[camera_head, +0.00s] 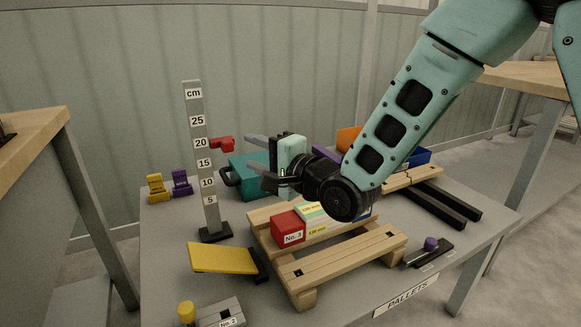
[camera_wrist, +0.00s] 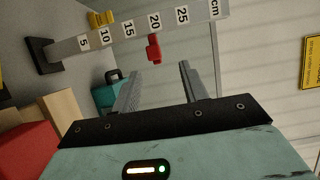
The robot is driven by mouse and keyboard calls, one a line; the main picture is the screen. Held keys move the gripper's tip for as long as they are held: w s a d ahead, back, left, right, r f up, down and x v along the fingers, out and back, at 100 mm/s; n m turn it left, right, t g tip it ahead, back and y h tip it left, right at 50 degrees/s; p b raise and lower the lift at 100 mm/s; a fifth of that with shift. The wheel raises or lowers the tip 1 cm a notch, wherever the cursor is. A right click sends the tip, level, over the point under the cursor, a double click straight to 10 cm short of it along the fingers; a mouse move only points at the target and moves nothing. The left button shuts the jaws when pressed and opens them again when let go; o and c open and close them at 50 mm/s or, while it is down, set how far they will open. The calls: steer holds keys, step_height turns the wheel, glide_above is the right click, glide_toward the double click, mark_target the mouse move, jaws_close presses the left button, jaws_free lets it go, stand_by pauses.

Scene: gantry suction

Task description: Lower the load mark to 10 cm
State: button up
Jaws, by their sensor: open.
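A grey upright scale (camera_head: 198,150) marked in cm stands on a dark base at the left of the table. A red piece (camera_head: 222,144), which looks like the load mark, sits at the scale's right side by the 20. It also shows in the wrist view (camera_wrist: 154,48), beside the 20. My gripper (camera_head: 259,162) is open and empty, to the right of the red piece and apart from it. In the wrist view, its two fingers (camera_wrist: 159,72) point toward the scale, with the red piece just beyond the tips.
A teal case (camera_head: 248,172) stands behind my gripper. A wooden pallet (camera_head: 340,255) with a red No. 3 box (camera_head: 288,228) lies below it. A yellow plate (camera_head: 222,258) is in front of the scale. Yellow and purple pieces (camera_head: 181,183) stand left of the scale.

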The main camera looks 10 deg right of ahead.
steer(key=v, duration=0.8)
steer(key=shift+s+d, duration=0.2)
stand_by(0.4)
stand_by(0.5)
